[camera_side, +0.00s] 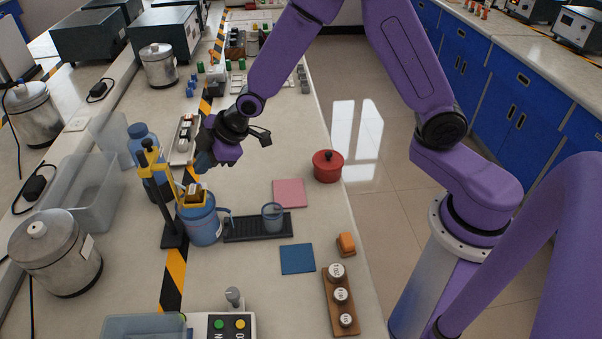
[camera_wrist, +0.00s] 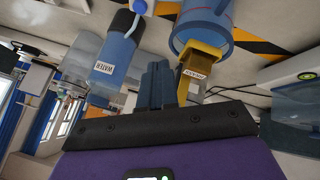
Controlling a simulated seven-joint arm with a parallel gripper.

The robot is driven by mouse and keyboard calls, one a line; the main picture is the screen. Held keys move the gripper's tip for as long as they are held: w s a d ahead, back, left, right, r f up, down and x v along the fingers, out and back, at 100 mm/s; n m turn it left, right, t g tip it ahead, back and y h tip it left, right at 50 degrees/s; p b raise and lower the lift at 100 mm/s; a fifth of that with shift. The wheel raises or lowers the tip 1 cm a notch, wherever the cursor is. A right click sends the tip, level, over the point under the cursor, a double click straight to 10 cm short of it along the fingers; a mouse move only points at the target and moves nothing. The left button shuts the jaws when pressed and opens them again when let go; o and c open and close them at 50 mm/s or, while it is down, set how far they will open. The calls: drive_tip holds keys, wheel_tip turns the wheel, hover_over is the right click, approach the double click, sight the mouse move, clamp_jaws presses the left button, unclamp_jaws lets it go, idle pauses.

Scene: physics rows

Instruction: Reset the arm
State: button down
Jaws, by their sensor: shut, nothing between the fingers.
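My gripper (camera_side: 203,155) hangs over the left part of the bench, above and behind the blue jug. In the wrist view the dark fingers (camera_wrist: 157,72) are together with nothing between them. The blue jug (camera_side: 203,222) stands upright, with a yellow holder and a small brown labelled block (camera_side: 195,193) at its top. The block also shows in the wrist view (camera_wrist: 191,83), just right of the fingers, apart from them. The blue water bottle (camera_side: 144,150) stands left of my gripper and appears left of the fingers in the wrist view (camera_wrist: 113,55).
A yellow-topped stand (camera_side: 151,180) rises close beside the jug. A clear bin (camera_side: 72,190) is at left. A black tray (camera_side: 245,229) holds a clear cup (camera_side: 272,217). A red pot (camera_side: 328,166), pink pad (camera_side: 289,193), blue pad (camera_side: 297,259) and weight block (camera_side: 340,302) lie right, with bare bench between them.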

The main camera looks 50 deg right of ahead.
drive_tip(key=s+d+r+g+h, duration=0.1)
drive_tip(key=s+d+r+g, duration=0.15)
drive_tip(key=s, duration=0.65)
drive_tip(key=s+d+r+g, duration=0.2)
drive_tip(key=s+r, duration=0.2)
drive_tip(key=s, duration=0.6)
drive_tip(key=s+d+r+g+h, duration=0.1)
drive_tip(key=s+d, duration=0.4)
drive_tip(key=s, duration=0.2)
drive_tip(key=s+d+r+m+h, duration=0.1)
drive_tip(key=s+d, duration=0.5)
drive_tip(key=s, duration=0.2)
drive_tip(key=shift+s+g+h, duration=0.15)
drive_tip(key=shift+g+h, duration=0.2)
drive_tip(key=shift+h, duration=0.05)
